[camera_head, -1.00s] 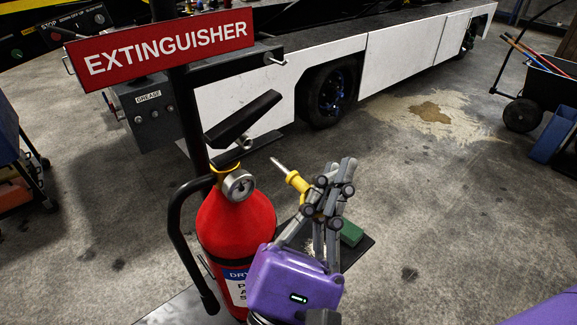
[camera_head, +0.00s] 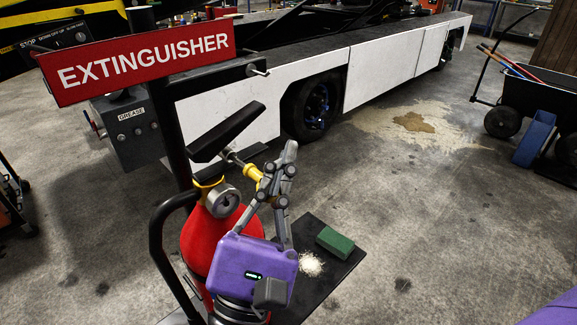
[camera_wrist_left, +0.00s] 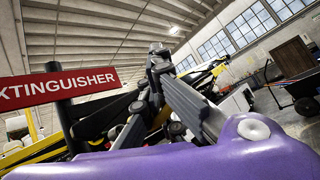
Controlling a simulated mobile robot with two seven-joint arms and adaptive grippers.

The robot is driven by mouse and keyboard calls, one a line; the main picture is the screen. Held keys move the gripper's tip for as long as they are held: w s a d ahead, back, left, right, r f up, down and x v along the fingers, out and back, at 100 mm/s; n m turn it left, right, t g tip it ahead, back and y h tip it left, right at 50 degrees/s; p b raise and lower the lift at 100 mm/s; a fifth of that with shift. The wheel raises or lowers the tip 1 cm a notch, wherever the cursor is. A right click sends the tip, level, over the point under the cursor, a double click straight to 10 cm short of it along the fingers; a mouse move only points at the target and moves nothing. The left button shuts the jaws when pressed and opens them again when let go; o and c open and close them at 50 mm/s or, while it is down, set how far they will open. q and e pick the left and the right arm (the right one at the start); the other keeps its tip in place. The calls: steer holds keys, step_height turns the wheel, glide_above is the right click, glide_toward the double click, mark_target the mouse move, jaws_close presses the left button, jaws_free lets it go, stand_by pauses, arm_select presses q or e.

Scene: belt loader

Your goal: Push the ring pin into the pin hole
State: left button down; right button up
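The yellow ring pin (camera_head: 252,172) is between the fingers of my left gripper (camera_head: 277,172), which is closed on its ring end. Its metal shaft points up and left to the valve head of the red extinguisher (camera_head: 205,238), just below the black upper lever (camera_head: 226,132). The tip overlaps the lever area in the picture. The pin hole is too small to make out, and I cannot tell whether the tip is in it. The gripper fingers (camera_wrist_left: 165,75) also show in the left wrist view, where the pin is not clear. My right gripper's fingers are out of view.
The red EXTINGUISHER sign (camera_head: 145,62) and its black post stand left of the extinguisher. A round gauge (camera_head: 222,200) sits below the levers. A dark plate (camera_head: 335,268) carries a green block (camera_head: 335,242) and pale crumbs. Open floor lies to the right.

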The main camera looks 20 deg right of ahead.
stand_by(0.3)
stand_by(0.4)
arm_select(q)
steer(key=shift+w, duration=0.2)
stand_by(0.5)
steer(key=shift+w+a, duration=0.2)
steer(key=shift+w, duration=0.1)
steer(key=shift+w+a+r+b, duration=0.15)
steer(key=shift+w+a, duration=0.15)
steer(key=shift+w, duration=0.45)
steer(key=shift+w+a+f+b, duration=0.15)
steer(key=shift+w+a, duration=0.1)
steer(key=shift+w, duration=0.5)
steer(key=c, duration=2.5)
jaws_free()
steer(key=shift+r, duration=0.1)
steer(key=o, duration=0.6)
steer(key=shift+o, duration=0.2)
